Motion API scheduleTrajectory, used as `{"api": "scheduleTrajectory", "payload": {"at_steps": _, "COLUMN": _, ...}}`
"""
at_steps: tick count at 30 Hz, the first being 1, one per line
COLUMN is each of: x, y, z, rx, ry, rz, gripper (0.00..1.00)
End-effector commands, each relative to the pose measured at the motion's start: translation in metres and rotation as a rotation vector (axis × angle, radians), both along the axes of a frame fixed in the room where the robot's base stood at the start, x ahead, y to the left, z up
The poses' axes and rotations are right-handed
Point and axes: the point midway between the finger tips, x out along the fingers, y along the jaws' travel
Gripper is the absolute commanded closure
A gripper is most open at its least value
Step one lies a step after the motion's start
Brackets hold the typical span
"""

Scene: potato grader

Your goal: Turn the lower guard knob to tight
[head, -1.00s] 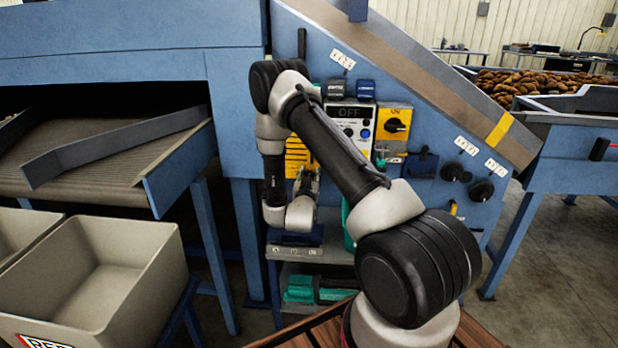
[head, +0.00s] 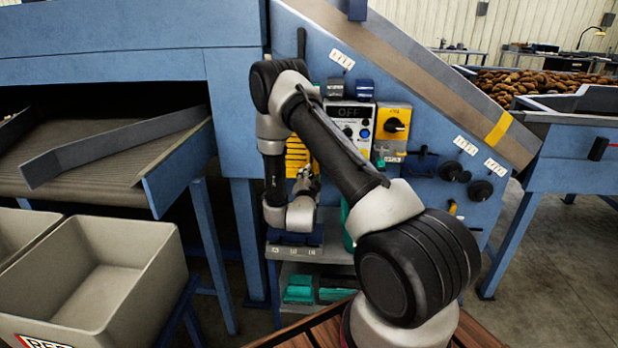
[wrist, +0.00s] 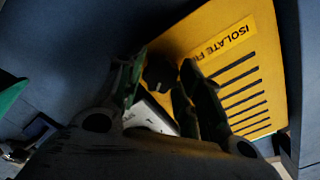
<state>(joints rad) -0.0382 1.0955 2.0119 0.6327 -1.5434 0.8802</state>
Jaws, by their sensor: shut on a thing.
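The yellow guard (head: 297,152) is on the blue machine side, partly behind my arm. In the wrist view the guard (wrist: 225,67) has dark slots and a label beginning "ISOLATE". A dark knob (wrist: 159,73) at the guard's edge sits between my fingers; I take it as the lower guard knob. My gripper (head: 304,182) is in front of the guard's lower part. In the wrist view my gripper (wrist: 158,82) is shut on the knob, one finger on each side. The knob is hidden in the head view, and no tight mark is readable.
Right of the guard are an OFF display panel (head: 349,113), a yellow switch box (head: 394,123) and two black knobs (head: 452,171) (head: 480,190). A grey shelf (head: 335,253) is below. A beige bin (head: 150,290) stands at the left.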

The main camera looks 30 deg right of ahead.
Motion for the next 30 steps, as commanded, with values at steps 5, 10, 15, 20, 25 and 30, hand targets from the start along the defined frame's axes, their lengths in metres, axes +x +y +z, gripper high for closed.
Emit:
{"api": "scheduleTrajectory", "payload": {"at_steps": 5, "x": -0.0004, "y": -0.0007, "z": -0.0007, "rx": 0.137, "ry": -0.093, "rz": -0.001, "gripper": 0.88}}
{"api": "scheduleTrajectory", "payload": {"at_steps": 10, "x": -0.0006, "y": -0.0010, "z": -0.0013, "rx": 0.267, "ry": -0.180, "rz": -0.001, "gripper": 0.88}}
{"api": "scheduleTrajectory", "payload": {"at_steps": 15, "x": -0.0007, "y": -0.0012, "z": -0.0019, "rx": 0.380, "ry": -0.256, "rz": -0.001, "gripper": 0.88}}
{"api": "scheduleTrajectory", "payload": {"at_steps": 20, "x": -0.0008, "y": -0.0012, "z": -0.0024, "rx": 0.462, "ry": -0.312, "rz": -0.001, "gripper": 0.88}}
{"api": "scheduleTrajectory", "payload": {"at_steps": 25, "x": -0.0009, "y": -0.0013, "z": -0.0028, "rx": 0.524, "ry": -0.354, "rz": -0.001, "gripper": 0.88}}
{"api": "scheduleTrajectory", "payload": {"at_steps": 30, "x": -0.0010, "y": -0.0014, "z": -0.0030, "rx": 0.556, "ry": -0.376, "rz": -0.001, "gripper": 0.88}}
